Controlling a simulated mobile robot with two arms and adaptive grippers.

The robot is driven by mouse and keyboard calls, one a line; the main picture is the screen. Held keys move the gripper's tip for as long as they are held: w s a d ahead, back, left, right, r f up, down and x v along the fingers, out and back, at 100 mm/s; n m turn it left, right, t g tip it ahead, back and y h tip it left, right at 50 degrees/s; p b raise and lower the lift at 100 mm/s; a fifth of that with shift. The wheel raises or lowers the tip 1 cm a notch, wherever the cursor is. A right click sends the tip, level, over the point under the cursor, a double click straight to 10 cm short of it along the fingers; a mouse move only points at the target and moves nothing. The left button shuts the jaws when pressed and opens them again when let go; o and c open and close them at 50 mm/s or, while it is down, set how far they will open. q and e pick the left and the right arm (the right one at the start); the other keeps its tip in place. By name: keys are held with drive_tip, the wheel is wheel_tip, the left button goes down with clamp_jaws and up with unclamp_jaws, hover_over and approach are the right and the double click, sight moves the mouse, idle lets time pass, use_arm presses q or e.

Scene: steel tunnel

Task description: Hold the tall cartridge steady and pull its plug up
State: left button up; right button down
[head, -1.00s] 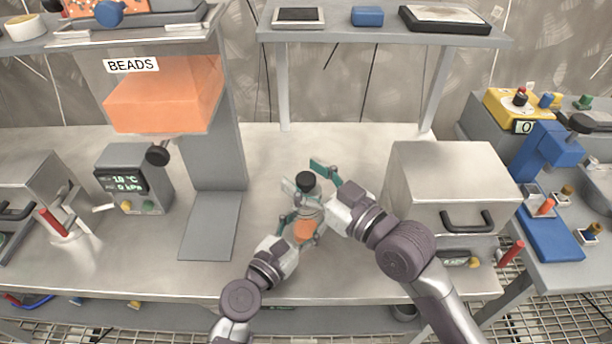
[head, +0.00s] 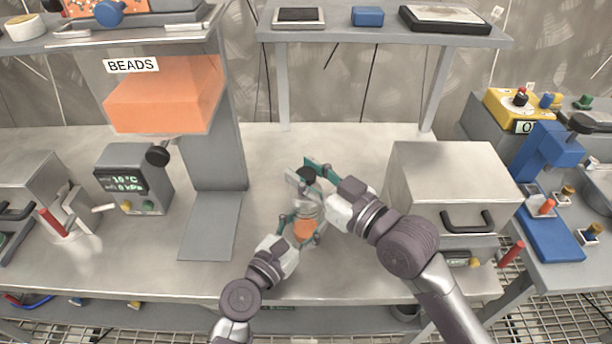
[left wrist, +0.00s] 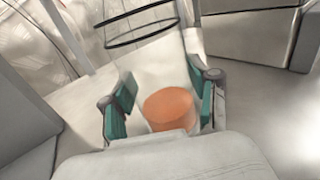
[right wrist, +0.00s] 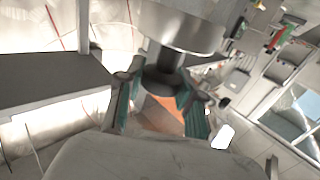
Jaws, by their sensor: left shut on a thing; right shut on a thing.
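The tall cartridge (head: 305,227) stands upright on the bench, clear-walled with orange contents that also show in the left wrist view (left wrist: 168,108). My left gripper (head: 300,230) is shut on its lower body, one finger on each side. The black plug (head: 307,175) is at the cartridge's top. My right gripper (head: 312,174) is shut on the plug, its green fingers on either side. In the right wrist view the dark plug (right wrist: 165,84) sits between the fingertips. The fingers hide the joint between plug and cartridge, so I cannot tell how deep the plug sits.
A grey bead dispenser (head: 216,130) stands to the left, with a small readout box (head: 135,180) beyond it. A steel box with a handle (head: 452,180) stands close to my right arm. A shelf (head: 380,38) runs behind. The bench behind the grippers is clear.

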drive_tip(key=c, duration=0.7)
unclamp_jaws()
drive_tip(key=shift+r, duration=0.1)
drive_tip(key=v, duration=1.2)
